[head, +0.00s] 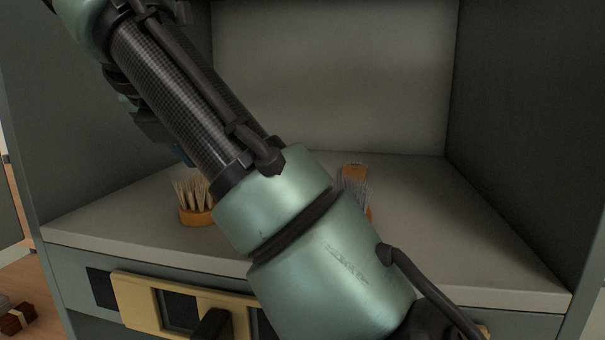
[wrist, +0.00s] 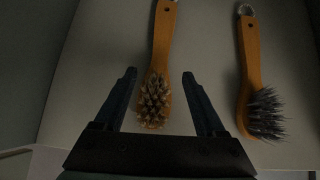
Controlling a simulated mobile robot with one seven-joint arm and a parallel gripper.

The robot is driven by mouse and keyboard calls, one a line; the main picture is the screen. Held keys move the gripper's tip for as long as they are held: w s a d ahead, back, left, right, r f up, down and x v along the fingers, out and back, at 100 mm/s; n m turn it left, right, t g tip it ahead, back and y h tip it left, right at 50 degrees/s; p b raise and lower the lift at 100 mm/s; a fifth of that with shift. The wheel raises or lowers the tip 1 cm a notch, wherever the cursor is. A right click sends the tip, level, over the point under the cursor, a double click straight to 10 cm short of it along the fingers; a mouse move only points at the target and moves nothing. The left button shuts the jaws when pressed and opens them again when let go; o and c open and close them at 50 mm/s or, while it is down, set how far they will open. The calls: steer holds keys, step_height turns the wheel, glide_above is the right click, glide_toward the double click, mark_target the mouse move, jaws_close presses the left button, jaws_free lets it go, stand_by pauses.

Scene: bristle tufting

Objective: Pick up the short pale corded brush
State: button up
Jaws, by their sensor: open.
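The pale-bristled brush (wrist: 154,101) has an orange-brown wooden handle and lies bristles up. My gripper (wrist: 159,75) is open and empty. In the wrist view its two fingers stand either side of the brush's bristled head; I cannot tell how far above it they are.
A second wooden brush with grey bristles (wrist: 265,112) lies to the right, with a loop at its handle end. Both lie on a grey shelf (head: 470,235) inside a cabinet with side walls and a back wall (head: 335,75). The shelf's right side is clear.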

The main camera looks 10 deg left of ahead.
steer(key=shift+p+x, duration=1.3)
steer(key=shift+x, duration=1.7)
steer(key=shift+c, duration=1.3)
jaws_close()
